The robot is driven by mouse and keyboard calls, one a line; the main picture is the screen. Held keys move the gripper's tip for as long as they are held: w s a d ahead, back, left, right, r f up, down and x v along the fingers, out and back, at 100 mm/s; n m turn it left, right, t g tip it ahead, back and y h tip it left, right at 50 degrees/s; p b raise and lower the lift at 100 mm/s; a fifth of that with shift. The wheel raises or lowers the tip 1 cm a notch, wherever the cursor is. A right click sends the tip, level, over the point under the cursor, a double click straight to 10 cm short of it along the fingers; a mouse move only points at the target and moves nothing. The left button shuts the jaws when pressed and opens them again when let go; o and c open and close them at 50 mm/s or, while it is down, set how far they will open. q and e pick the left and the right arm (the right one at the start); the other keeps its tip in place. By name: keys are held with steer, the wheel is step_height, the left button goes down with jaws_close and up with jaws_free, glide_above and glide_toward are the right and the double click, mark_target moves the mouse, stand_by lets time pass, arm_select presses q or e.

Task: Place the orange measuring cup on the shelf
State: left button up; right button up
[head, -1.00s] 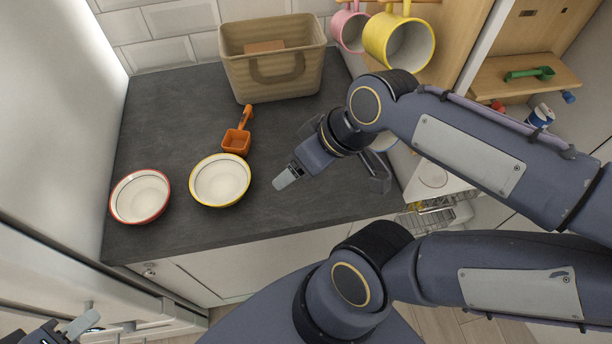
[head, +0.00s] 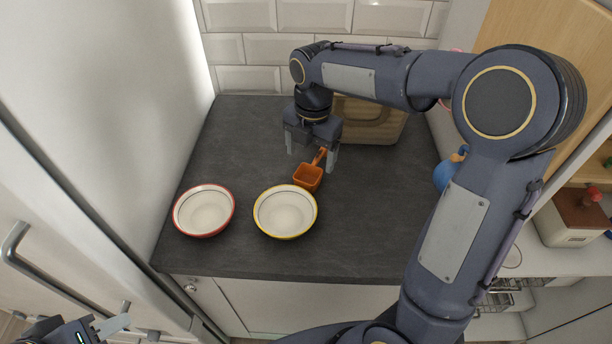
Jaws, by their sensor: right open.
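The orange measuring cup (head: 308,178) lies on the slate worktop, its handle pointing up toward the back. My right gripper (head: 311,157) is open and points down at the handle, with one finger on each side of it in the picture. I cannot tell whether the fingers touch it. My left gripper (head: 110,323) is at the bottom left corner, away from the worktop and partly cut off; its opening is unclear. A wooden shelf board (head: 598,182) shows only in part at the right edge.
A red-rimmed bowl (head: 204,211) and a yellow-rimmed bowl (head: 285,212) stand in front of the cup. A beige bin (head: 372,122) behind is partly hidden by my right arm. A blue object (head: 446,174) is at the right. The worktop's left back is clear.

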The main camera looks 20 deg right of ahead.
mark_target(307, 175)
steer(key=shift+w+a+f+n, duration=0.15)
steer(key=shift+w+f+n, duration=0.2)
steer(key=shift+w+n, duration=0.15)
steer(key=shift+f, duration=0.25)
step_height(307, 175, down, 7)
steer(key=shift+s+f+p, duration=0.15)
steer(key=shift+p, duration=0.2)
steer(key=c, duration=1.1)
